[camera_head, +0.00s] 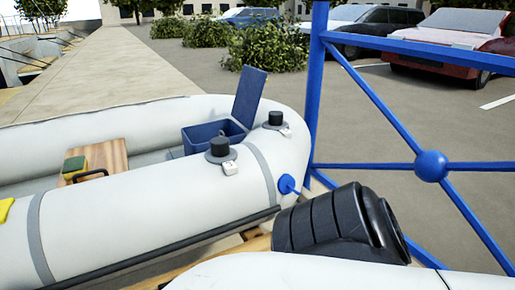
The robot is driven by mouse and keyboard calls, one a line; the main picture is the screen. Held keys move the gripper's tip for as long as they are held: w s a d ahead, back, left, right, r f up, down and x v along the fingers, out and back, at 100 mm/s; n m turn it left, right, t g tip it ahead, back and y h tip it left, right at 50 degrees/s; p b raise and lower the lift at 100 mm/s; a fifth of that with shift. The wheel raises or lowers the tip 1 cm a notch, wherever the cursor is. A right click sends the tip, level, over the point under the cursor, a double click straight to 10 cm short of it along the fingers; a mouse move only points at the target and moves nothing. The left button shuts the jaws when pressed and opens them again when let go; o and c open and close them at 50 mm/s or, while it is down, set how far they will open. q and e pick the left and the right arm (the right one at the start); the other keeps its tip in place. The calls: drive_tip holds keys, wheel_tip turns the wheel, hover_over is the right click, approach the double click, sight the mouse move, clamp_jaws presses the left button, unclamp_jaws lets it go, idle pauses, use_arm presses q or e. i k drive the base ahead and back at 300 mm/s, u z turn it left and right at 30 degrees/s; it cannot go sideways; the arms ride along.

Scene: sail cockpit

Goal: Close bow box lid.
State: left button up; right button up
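The bow box (203,137) is a blue open-topped box inside the grey-white inflatable boat, toward its right end. Its blue lid (249,96) stands open, raised nearly upright and tilted a little to the right, at the box's right side. Part of the box's front is hidden behind the near tube of the boat and a black fitting. Neither of my grippers shows in this view, so whether they are open or shut is not visible.
The boat's near tube (150,208) lies in front of the box, with black knob fittings (219,148) (276,120) on top. A wooden board (110,155) with a green-yellow sponge (75,167) is at left. A blue railing (314,90) stands close on the right.

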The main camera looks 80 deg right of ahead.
sight(252, 79)
drive_tip(key=u, duration=0.25)
drive_tip(key=k, duration=0.95)
drive_tip(key=z, duration=1.05)
